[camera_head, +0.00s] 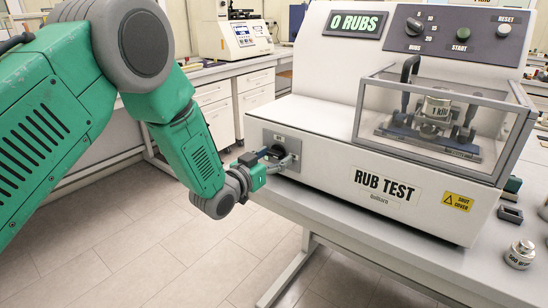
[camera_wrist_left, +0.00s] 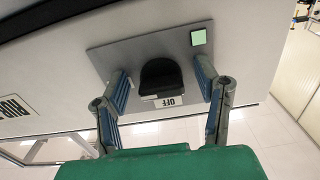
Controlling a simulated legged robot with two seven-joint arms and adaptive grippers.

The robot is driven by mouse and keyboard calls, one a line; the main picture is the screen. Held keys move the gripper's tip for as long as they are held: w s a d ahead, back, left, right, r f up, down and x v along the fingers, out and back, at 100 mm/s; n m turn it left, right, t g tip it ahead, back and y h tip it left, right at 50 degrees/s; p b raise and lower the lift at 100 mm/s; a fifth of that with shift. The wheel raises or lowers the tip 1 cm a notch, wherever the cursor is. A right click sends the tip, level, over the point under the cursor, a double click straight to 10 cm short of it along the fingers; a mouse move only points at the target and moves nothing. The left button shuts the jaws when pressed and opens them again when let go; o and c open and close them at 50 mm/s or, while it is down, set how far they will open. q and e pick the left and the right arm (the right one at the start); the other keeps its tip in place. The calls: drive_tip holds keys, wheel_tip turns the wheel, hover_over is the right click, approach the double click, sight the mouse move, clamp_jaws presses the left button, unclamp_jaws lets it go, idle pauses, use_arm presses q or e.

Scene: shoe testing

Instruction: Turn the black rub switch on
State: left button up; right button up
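The black switch (camera_wrist_left: 160,78) sits on a grey plate (camera_wrist_left: 113,62) on the side of the rub test machine (camera_head: 330,115). A label reading OFF shows just beside the switch in the wrist view. My left gripper (camera_wrist_left: 163,84) is open in front of the plate, with one finger on each side of the switch. Both fingers look apart from it. In the head view, my left gripper (camera_head: 274,158) is at the machine's left end, by the switch plate (camera_head: 289,142), and partly hides the switch. My right gripper is not in view.
The machine stands on a grey table (camera_head: 400,262). Its clear cover (camera_head: 450,110) encloses a 1 kg weight. A display (camera_head: 355,24) reads 0 RUBS. A small metal weight (camera_head: 520,255) stands at the front right. Open floor (camera_head: 190,255) lies left of the table.

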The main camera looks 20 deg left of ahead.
use_arm(q)
drive_tip(key=shift+s+r, duration=0.15)
drive_tip(key=shift+r, duration=0.1)
drive_tip(key=shift+s+a, duration=0.15)
drive_tip(key=shift+s, duration=0.2)
drive_tip(key=v, duration=1.1)
drive_tip(key=shift+f, duration=0.25)
drive_tip(key=shift+w+a, duration=0.1)
